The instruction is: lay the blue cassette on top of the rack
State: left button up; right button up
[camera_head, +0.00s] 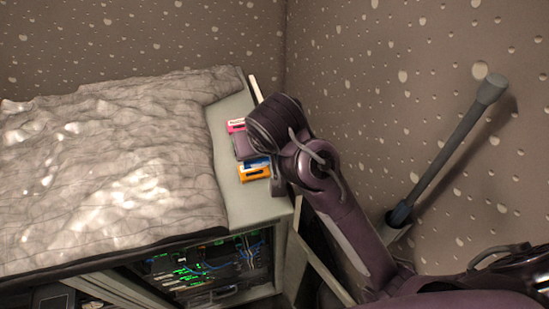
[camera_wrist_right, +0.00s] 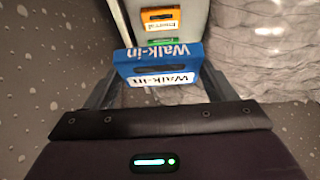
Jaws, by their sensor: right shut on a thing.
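The blue cassette (camera_wrist_right: 158,66), labelled "Walk-in", is between the fingers of my right gripper (camera_wrist_right: 157,78) in the right wrist view. The gripper is shut on it. A little of the blue also shows in the head view (camera_head: 259,162), partly hidden by my right gripper (camera_head: 262,160). The rack (camera_head: 252,208) has a grey-green top and an open front with cables and green lights. I cannot tell whether the cassette touches anything below it. My left gripper is not in view.
An orange cassette (camera_head: 254,173) and a pink one (camera_head: 236,126) lie on the rack's top. A green cassette (camera_wrist_right: 160,42) shows beside the orange one in the right wrist view. A crumpled pale cover (camera_head: 110,170) lies left. The top's front right corner is bare.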

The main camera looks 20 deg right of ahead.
notch_tip(320, 180, down, 7)
send_over(262, 199)
jog(key=s, duration=0.2)
notch_tip(262, 199, down, 7)
jog(key=shift+w, duration=0.1)
jog(key=shift+f, duration=0.65)
notch_tip(262, 199, down, 4)
jog(key=shift+r, duration=0.2)
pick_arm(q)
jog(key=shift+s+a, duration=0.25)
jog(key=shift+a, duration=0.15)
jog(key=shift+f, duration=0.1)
pick_arm(e)
jog(key=shift+f, duration=0.2)
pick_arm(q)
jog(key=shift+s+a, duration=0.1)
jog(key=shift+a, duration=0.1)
pick_arm(e)
jog(key=o, duration=1)
